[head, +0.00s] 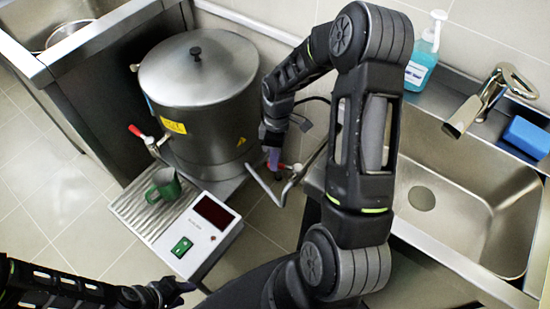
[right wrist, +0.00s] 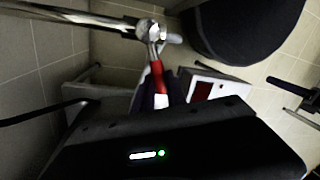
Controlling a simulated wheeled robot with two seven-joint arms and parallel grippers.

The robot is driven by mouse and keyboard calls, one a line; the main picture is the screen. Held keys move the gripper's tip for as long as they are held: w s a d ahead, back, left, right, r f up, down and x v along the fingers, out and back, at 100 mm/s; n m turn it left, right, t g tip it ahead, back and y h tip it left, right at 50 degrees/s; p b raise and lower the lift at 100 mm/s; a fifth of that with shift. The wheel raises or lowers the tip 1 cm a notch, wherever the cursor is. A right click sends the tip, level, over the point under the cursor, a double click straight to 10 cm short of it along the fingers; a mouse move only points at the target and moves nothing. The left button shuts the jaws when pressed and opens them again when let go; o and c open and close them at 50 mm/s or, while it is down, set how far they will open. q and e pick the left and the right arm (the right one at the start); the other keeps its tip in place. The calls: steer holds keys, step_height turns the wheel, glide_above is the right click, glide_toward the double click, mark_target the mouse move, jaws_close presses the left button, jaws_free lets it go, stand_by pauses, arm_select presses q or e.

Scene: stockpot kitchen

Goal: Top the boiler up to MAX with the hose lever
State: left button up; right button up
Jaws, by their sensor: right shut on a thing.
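The steel boiler (head: 190,110), with its lid on, stands at the upper middle in the head view. A narrow pale strip shows on its left side; no MAX mark is readable. A red-handled tap (head: 137,131) sticks out at its front left. My right gripper (head: 273,157) is beside the boiler's right side, shut on the red hose lever (right wrist: 157,72), whose red grip shows in the right wrist view. The fingers partly hide the lever. A bent metal spout (head: 262,185) hangs below it, away from the boiler. My left gripper (head: 172,291) is low at the left; its fingers are unclear.
A green mug (head: 163,184) stands on the ribbed tray of a white box (head: 228,236) with a dark red display and green switch. A sink (head: 470,185), faucet (head: 492,95), soap bottle (head: 424,55) and blue sponge (head: 527,135) are at the right.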

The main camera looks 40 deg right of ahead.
jaws_close()
